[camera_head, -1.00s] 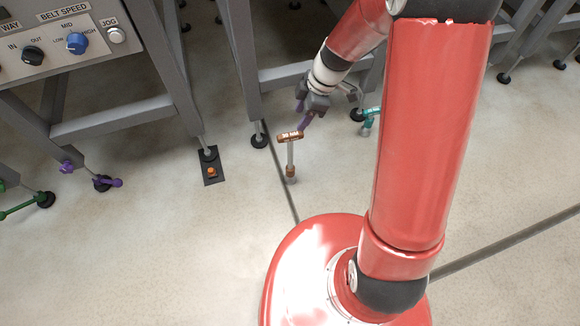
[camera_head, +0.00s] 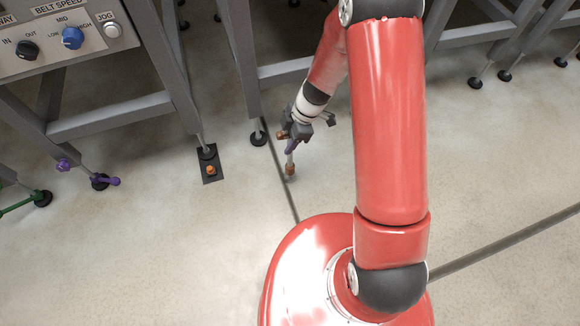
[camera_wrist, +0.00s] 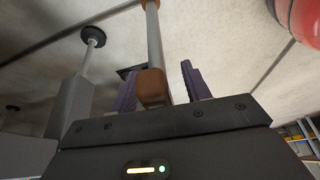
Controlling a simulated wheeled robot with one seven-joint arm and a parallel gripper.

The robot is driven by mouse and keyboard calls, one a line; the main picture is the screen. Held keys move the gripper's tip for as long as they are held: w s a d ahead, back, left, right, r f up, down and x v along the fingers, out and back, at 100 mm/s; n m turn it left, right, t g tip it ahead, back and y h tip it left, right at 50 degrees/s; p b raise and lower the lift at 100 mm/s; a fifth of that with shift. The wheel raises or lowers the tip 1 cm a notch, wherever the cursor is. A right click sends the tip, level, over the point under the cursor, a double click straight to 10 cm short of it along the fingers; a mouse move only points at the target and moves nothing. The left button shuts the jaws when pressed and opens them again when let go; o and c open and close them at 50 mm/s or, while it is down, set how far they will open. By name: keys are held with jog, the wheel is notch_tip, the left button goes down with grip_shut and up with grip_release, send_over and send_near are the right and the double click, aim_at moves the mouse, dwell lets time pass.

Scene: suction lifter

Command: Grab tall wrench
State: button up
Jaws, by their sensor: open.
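The tall wrench (camera_head: 290,168) is a T shape with a grey shaft and copper-orange ends. It stands about upright on the floor, left of my arm in the head view. My gripper (camera_head: 290,146) is at its top and hides much of the crossbar. In the wrist view, the wrench's copper crossbar end (camera_wrist: 153,90) and grey shaft (camera_wrist: 153,38) show between the two purple fingers of my gripper (camera_wrist: 158,70). The fingers are apart, with a clear gap to the right finger. Contact on the left side cannot be told.
Grey machine legs (camera_head: 242,70) stand close behind my gripper. A black foot plate with an orange knob (camera_head: 210,171) is to the left. A purple wrench (camera_head: 112,181) and a green one (camera_head: 20,204) lie farther left. The floor in front is clear.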

grip_shut()
jog(key=shift+r, duration=0.1)
dwell(0.4)
